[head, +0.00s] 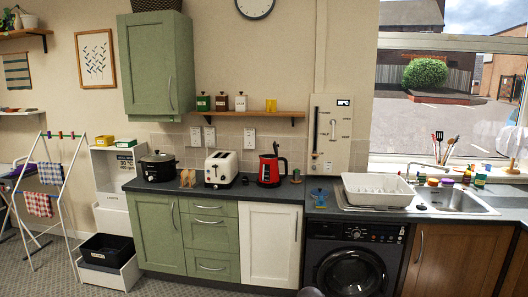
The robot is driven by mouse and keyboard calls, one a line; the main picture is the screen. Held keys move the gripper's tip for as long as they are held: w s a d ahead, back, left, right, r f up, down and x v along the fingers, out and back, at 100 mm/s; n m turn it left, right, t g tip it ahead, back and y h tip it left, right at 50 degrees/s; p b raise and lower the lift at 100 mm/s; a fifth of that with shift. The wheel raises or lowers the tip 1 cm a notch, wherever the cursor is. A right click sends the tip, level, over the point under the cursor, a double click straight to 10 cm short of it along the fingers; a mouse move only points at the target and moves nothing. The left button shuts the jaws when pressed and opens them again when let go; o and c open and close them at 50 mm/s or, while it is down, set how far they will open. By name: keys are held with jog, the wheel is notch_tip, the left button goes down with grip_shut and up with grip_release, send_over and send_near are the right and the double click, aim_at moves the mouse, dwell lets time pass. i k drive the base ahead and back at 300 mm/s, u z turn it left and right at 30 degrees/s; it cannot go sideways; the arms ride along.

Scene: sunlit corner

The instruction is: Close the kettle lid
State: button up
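The red kettle (268,171) stands upright on the dark worktop, between the toaster and the sink. Its black handle is on the right side. A small dark piece, seemingly the kettle lid (276,148), sticks up above the kettle's top, so the lid looks raised. The kettle is small in this view, and the lid's exact angle is hard to tell. My gripper is not in view, and nothing is seen touching the kettle.
A white toaster (222,169) stands left of the kettle, with a black slow cooker (158,167) farther left. A wall shelf (250,114) with canisters hangs above the kettle. A blue item (319,196) and a white dish rack (377,189) are to the right.

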aim_at(275, 146)
jog(key=u, duration=0.05)
jog(key=k, duration=0.35)
jog(key=z, duration=0.25)
jog(key=i, duration=1.3)
jog(key=z, duration=0.5)
jog(key=i, duration=0.75)
jog(key=z, duration=0.05)
